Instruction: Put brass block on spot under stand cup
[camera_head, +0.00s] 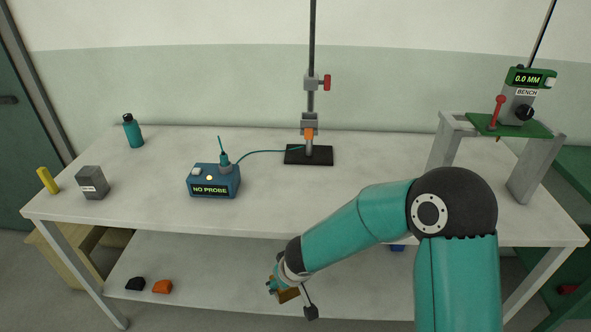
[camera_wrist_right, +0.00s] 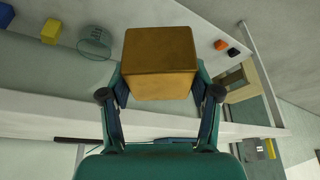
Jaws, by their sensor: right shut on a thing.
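My right gripper (camera_head: 284,291) is low in front of the table, over the lower shelf in the head view. In the right wrist view the gripper (camera_wrist_right: 160,90) is shut on the brass block (camera_wrist_right: 160,62), a golden-brown cube held between both fingers. Only a small part of the block (camera_head: 289,296) shows in the head view. The stand (camera_head: 312,60) rises at the table's back, with grey clamps and a small orange piece (camera_head: 309,133) low over its black base (camera_head: 294,156). I cannot make out a marked spot there. My left gripper is not in view.
A blue NO PROBE box (camera_head: 214,181) with a cable sits left of the stand. A grey bench frame (camera_head: 527,178) is at right. The tabletop's front middle is clear.

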